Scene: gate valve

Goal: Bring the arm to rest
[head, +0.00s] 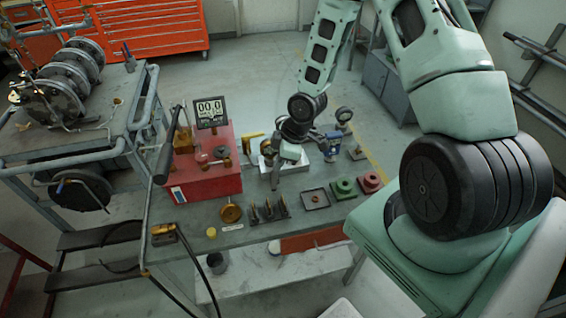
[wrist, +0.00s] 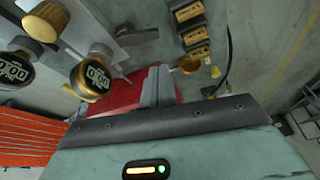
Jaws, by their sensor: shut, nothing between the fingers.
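My arm reaches in from the right of the head view, up past the top edge and down again over the grey workbench (head: 180,217). My gripper (head: 274,182) points down above the middle of the bench, to the right of the red box (head: 208,178) with the digital display (head: 211,112). In the wrist view my gripper (wrist: 157,86) has its grey fingers together with nothing between them. The red box (wrist: 112,97) shows behind them. A pale block with blue metal fittings (head: 328,145) stands beside the gripper and is partly hidden by it.
Black brackets (head: 268,209), a brass disc (head: 231,213), a square tray (head: 315,199), a green block (head: 343,187) and a red block (head: 370,181) stand along the bench front. A pipe-and-drum rig (head: 65,85) is at left. Open floor (head: 255,70) lies behind the bench.

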